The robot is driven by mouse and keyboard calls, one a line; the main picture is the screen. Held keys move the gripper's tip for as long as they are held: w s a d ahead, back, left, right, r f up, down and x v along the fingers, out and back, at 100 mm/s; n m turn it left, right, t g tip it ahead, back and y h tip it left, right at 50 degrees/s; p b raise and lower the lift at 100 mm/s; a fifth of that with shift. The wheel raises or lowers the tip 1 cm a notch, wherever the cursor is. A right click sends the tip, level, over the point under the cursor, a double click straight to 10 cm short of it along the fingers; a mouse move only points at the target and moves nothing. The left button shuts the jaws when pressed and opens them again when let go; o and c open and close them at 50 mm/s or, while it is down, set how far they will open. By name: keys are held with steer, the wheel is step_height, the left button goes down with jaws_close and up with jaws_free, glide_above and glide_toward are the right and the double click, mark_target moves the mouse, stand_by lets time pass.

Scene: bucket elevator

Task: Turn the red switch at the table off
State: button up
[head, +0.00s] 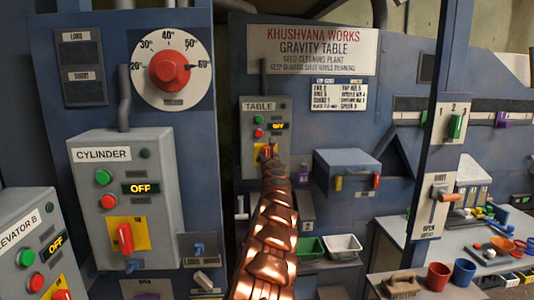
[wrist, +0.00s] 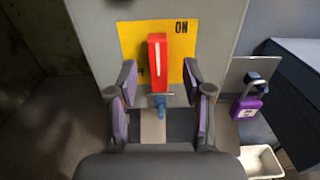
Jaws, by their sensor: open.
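The grey TABLE control box (head: 250,135) stands at the middle of the head view, and its small display reads OFF. Its red switch (head: 266,151) is mostly hidden behind my arm there. In the wrist view the red switch handle (wrist: 157,58) lies upright in the picture on a yellow plate (wrist: 132,40). An ON label shows upside down at the plate's upper right. My gripper (wrist: 160,88) is open, its fingers on either side of the handle's lower end with gaps on both sides. I cannot tell whether they reach its depth.
A small blue part (wrist: 160,103) sits below the handle between the fingers. A purple padlock (wrist: 246,107) hangs to the right, above a white bin (wrist: 262,162). In the head view the CYLINDER box (head: 88,190) stands left and a blue-grey box (head: 347,160) right.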

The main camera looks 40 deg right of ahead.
mark_target(267, 154)
steer(key=shift+p+x, duration=0.6)
steer(key=shift+x, duration=0.2)
steer(key=shift+w+d+r+p, duration=0.15)
steer(key=shift+w+d+p, duration=0.15)
steer(key=shift+p, duration=0.15)
steer(key=shift+w+d+f+p, duration=0.25)
steer(key=shift+w+d+p, duration=0.1)
steer(key=shift+w+p, duration=0.25)
steer(key=shift+c, duration=0.4)
jaws_close()
